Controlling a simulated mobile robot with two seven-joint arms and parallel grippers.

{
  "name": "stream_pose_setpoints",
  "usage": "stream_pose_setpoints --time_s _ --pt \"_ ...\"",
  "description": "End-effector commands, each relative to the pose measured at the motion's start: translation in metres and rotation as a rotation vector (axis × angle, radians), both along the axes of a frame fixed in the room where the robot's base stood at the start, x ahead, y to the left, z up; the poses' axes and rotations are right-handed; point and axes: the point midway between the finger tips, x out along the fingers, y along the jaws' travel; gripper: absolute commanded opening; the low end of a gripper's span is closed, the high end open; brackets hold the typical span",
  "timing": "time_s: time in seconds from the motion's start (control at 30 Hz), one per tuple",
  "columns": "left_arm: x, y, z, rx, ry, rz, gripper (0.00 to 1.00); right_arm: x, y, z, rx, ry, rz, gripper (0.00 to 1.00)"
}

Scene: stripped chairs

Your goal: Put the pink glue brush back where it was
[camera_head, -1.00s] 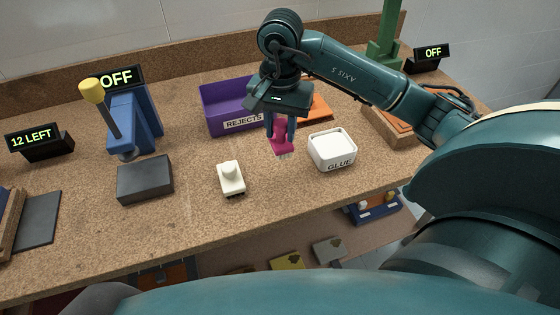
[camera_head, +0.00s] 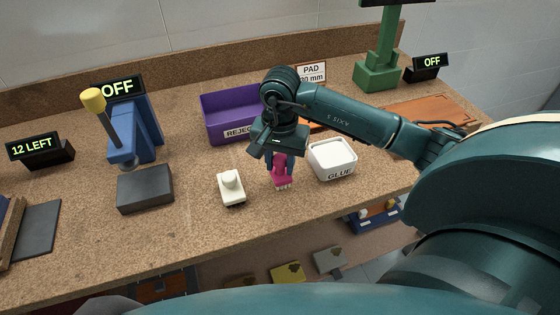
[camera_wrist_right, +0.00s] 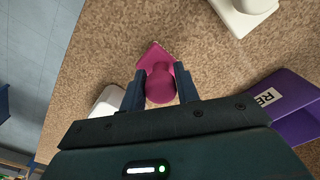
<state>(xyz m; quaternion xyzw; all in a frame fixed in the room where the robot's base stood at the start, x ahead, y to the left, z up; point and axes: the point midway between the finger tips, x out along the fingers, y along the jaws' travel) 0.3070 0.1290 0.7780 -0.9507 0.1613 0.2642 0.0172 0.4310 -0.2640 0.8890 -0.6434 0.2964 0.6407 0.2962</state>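The pink glue brush (camera_head: 281,172) is upright between the fingers of my right gripper (camera_head: 280,160), bristles down. It is close above or on the bench; I cannot tell whether the bristles touch. In the right wrist view, the round pink handle (camera_wrist_right: 160,86) sits between the two dark fingers, which look closed on it. The brush is between a cream brush-like block (camera_head: 231,188) at its left and the white GLUE tub (camera_head: 333,160) at its right. My left gripper is not in view.
A purple REJECTS bin (camera_head: 226,117) stands behind the gripper. A dark grey block (camera_head: 145,190) and a blue press (camera_head: 134,132) with a yellow-knobbed lever are at left. A green stand (camera_head: 377,75) is at back right. The bench front is clear.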

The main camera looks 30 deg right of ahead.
Motion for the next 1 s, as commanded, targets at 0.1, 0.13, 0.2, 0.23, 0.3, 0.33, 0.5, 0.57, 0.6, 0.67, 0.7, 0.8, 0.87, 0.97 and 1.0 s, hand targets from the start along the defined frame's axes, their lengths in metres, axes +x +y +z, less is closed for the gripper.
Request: stream_pose_setpoints --time_s 0.1,0.13,0.2,0.23,0.3,0.33,0.5,0.57,0.6,0.67,0.7,0.8,0.87,0.97,1.0 --pt "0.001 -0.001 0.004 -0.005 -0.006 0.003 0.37 0.000 0.000 0.000 0.000 0.001 0.000 0.41" --pt "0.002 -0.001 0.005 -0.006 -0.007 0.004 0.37 0.000 0.000 0.000 0.000 0.001 0.000 0.44" --pt "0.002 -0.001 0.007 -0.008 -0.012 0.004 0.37 0.000 0.000 0.000 0.000 0.001 0.000 0.50" --pt "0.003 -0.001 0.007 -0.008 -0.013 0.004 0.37 0.000 0.000 0.000 0.000 0.001 0.000 0.51" --pt "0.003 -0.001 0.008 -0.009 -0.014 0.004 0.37 0.000 0.000 0.000 0.000 0.001 0.000 0.51" --pt "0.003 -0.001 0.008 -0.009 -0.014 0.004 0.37 0.000 0.000 0.000 0.000 0.001 0.000 0.51" --pt "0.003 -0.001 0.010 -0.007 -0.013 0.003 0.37 0.000 0.000 0.003 0.000 0.001 0.001 0.51" --pt "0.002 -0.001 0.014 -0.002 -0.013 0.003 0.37 -0.001 0.000 0.007 0.001 0.002 0.001 0.51" --pt "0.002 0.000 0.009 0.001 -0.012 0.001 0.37 0.000 0.000 0.010 0.000 -0.001 0.001 0.51" --pt "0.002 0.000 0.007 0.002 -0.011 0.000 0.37 0.001 0.000 0.019 0.000 -0.004 0.001 0.51" --pt "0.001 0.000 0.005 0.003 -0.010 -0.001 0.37 0.001 0.000 0.027 -0.001 -0.005 0.002 0.51" --pt "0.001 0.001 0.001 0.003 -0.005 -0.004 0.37 0.001 0.000 0.049 -0.001 -0.006 0.000 0.51" --pt "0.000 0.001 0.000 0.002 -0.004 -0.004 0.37 0.001 0.000 0.063 -0.001 -0.006 0.001 0.51" --pt "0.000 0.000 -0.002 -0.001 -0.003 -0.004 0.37 0.001 0.000 0.085 0.000 -0.005 0.001 0.51" --pt "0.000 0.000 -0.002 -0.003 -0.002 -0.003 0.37 0.001 0.000 0.093 0.000 -0.005 0.000 0.51"
